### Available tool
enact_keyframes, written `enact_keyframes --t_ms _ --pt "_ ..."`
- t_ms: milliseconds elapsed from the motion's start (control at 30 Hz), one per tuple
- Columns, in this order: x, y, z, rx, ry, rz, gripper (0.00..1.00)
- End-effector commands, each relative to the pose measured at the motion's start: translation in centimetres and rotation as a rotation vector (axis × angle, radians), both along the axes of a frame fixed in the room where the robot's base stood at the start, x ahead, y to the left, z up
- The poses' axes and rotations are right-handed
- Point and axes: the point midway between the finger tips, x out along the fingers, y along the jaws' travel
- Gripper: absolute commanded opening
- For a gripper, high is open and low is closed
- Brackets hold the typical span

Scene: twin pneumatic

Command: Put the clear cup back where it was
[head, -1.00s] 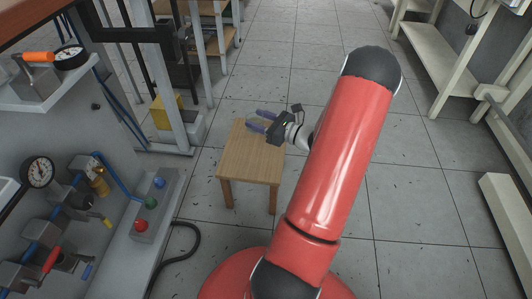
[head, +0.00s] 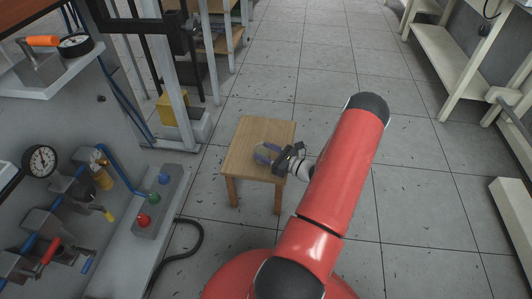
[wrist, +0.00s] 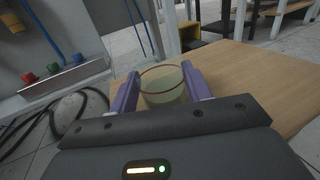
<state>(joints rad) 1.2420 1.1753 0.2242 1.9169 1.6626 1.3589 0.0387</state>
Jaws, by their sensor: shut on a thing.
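The clear cup (wrist: 163,86) is see-through with a reddish rim and stands upright between the purple fingers of my gripper (wrist: 162,90) in the wrist view. The fingers are shut on its two sides. In the head view my gripper (head: 266,153) is over the middle of the small wooden table (head: 265,129), and the cup is hard to make out there. Whether the cup's base touches the tabletop is hidden by my gripper body.
A panel with gauges and red, green and blue buttons (head: 157,200) stands left of the table. A black hose (head: 190,245) lies on the floor beside it. A yellow box (head: 173,108) sits behind, at left. The floor at right is open, up to white shelving (head: 448,70).

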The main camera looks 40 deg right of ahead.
Motion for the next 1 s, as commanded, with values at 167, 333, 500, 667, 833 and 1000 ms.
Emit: enact_keyframes --t_ms 167,333,500,667,833,1000 --pt "0.0 0.0 0.1 -0.001 -0.001 0.0 0.19" --pt "0.0 0.0 -0.3 -0.001 0.0 0.0 0.51" --pt "0.0 0.0 -0.2 -0.001 0.0 0.0 0.7" --pt "0.0 0.0 -0.2 -0.001 0.0 0.0 0.7" --pt "0.0 0.0 0.4 -0.001 0.0 0.0 0.7" --pt "-2.4 -0.9 0.1 -0.001 0.002 -0.004 0.7"
